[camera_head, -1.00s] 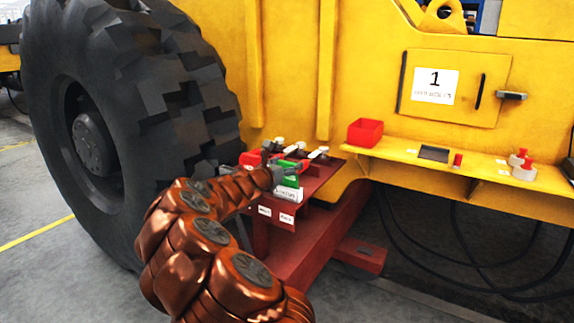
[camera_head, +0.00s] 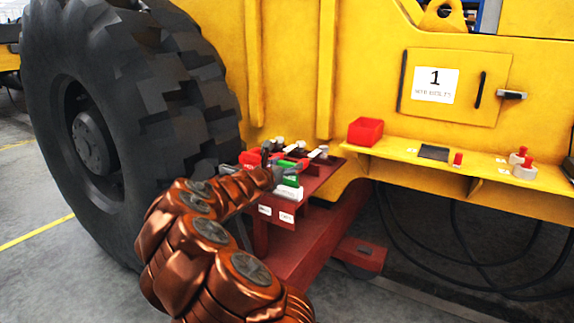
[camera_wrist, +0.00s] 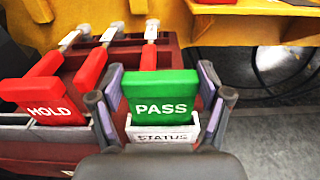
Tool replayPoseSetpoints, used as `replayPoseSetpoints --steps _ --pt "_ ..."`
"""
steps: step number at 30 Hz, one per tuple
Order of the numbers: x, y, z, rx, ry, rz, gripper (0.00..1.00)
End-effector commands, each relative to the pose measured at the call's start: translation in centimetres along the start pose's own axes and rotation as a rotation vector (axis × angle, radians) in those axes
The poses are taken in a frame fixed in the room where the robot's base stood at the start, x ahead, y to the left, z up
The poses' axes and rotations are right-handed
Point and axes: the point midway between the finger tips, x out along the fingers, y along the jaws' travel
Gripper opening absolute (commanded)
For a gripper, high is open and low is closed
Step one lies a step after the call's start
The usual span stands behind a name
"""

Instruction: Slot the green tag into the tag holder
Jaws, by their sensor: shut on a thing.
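The green tag (camera_wrist: 160,98), marked PASS, stands upright between the two fingers of my gripper (camera_wrist: 162,92) in the wrist view. My gripper is shut on it. The white tag holder (camera_wrist: 160,137), marked STATUS, is directly below the tag. The tag's lower edge meets the holder's top opening; how deep it sits inside is hidden. In the head view, the green tag (camera_head: 289,177) and the white holder (camera_head: 288,192) show at the front edge of the dark red bench, partly behind my gripper (camera_head: 275,176).
A red HOLD tag (camera_wrist: 45,100) stands close to the left finger. Red handles with white labels (camera_wrist: 150,31) lie behind. A big tyre (camera_head: 130,110) stands left of my arm. A red bin (camera_head: 365,131) sits on the yellow shelf (camera_head: 400,150) at right.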

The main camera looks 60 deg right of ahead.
Motion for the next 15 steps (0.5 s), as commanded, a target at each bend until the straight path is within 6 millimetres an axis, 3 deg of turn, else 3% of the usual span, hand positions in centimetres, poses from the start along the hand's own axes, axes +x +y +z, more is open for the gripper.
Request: replayPoseSetpoints --steps 6,7,13,15 --pt "0.02 -0.02 -0.22 0.000 0.000 0.000 0.42" --pt "0.02 -0.01 -0.22 0.000 0.000 0.000 0.78" --pt "0.02 -0.01 -0.20 0.000 0.000 0.000 0.99" --pt "0.02 -0.01 -0.20 0.000 0.000 0.000 1.00"
